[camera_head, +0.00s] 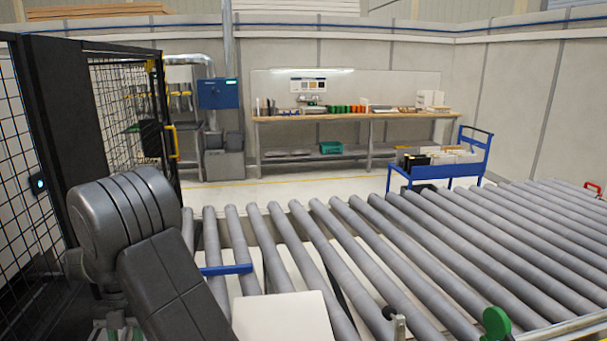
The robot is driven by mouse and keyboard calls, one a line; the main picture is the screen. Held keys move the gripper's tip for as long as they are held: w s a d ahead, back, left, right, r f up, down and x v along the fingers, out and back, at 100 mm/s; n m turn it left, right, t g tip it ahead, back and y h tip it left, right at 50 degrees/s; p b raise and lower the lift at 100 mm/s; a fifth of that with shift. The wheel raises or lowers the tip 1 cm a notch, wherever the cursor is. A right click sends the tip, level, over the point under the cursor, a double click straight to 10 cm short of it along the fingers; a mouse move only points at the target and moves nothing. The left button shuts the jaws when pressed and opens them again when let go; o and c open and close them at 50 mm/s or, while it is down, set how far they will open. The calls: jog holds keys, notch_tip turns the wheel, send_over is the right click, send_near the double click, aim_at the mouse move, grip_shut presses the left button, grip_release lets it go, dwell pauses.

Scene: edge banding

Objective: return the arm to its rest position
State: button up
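My arm shows at the lower left of the head view, with a thick grey ribbed joint and a dark link slanting down to the right. The link runs out of the bottom edge of the picture. My gripper is not in view, so its opening and anything in it are hidden.
A roller conveyor (455,244) fills the right and centre, close to my arm. A pale panel (282,318) lies at its near end, by a blue bar (226,269). A mesh fence (110,105) stands left. A blue cart (440,172) and workbench (350,116) stand behind.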

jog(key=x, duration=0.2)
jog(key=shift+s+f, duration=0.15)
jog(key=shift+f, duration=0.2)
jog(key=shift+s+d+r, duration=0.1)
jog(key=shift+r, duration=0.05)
